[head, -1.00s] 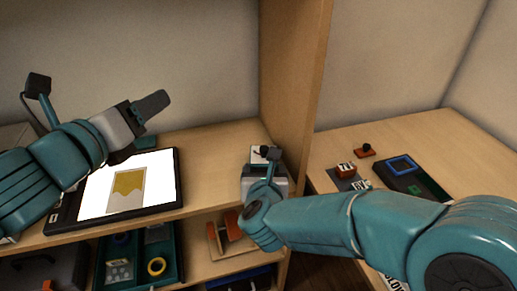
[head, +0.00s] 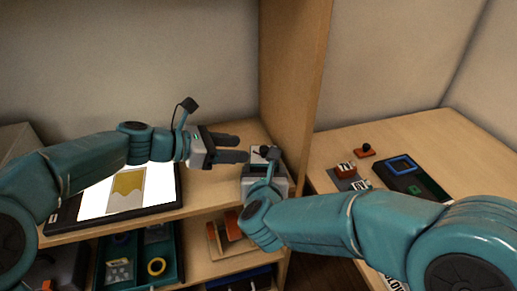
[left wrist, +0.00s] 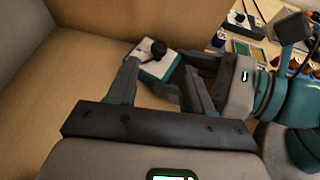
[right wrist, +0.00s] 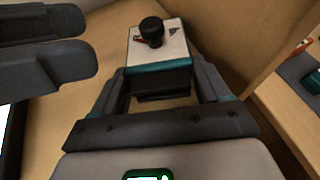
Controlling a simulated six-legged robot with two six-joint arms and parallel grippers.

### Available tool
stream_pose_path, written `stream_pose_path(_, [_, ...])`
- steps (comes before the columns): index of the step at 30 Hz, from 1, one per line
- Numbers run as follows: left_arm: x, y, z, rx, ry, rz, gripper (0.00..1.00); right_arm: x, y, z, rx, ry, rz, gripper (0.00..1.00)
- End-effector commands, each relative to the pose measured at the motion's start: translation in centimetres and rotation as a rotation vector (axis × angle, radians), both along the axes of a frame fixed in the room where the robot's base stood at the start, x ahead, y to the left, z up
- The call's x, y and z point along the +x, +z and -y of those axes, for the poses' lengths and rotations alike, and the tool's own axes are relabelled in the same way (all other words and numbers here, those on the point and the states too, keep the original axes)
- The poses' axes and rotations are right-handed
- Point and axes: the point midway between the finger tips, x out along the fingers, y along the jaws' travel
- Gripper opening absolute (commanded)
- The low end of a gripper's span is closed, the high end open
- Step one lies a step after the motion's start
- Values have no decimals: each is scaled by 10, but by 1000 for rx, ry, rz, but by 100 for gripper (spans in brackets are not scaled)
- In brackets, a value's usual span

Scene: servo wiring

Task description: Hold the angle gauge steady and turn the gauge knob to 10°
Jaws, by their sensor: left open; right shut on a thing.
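The angle gauge (right wrist: 158,50) is a small box with a white top, teal sides and a black knob (right wrist: 151,30); a bit of red shows beside the knob. In the head view the gauge (head: 262,155) is at the right end of the wooden shelf, partly hidden by my right gripper. My right gripper (head: 265,172) is shut on the gauge's near side. My left gripper (head: 243,148) is open and empty, just left of the gauge, its fingers pointing toward it. In the left wrist view the knob (left wrist: 158,47) shows beyond and between the open fingertips. The knob's angle reading is too small to tell.
A tablet (head: 160,195) with a lit screen lies on the shelf (head: 215,205) below my left arm. A tall wooden panel (head: 290,90) stands just right of the gauge. The right-hand table (head: 430,140) holds small parts.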

Motion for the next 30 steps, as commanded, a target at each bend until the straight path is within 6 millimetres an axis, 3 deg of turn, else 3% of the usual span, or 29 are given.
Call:
stream_pose_path(3, [10,-11,23,0,-3,-1,51,0,-1,0,0,-1,-1,44])
stream_pose_path(9, [22,-22,50,-1,0,0,51,0,-1,0,0,-1,-1,44])
stream_pose_path(22, [27,-27,60,-1,3,1,51,0,-1,0,0,-1,-1,44])
stream_pose_path(27, [27,-27,60,-1,3,1,0,0,-1,0,0,-1,-1,44])
stream_pose_path(30, [27,-27,60,-1,2,0,0,0,-1,0,0,-1,-1,44])
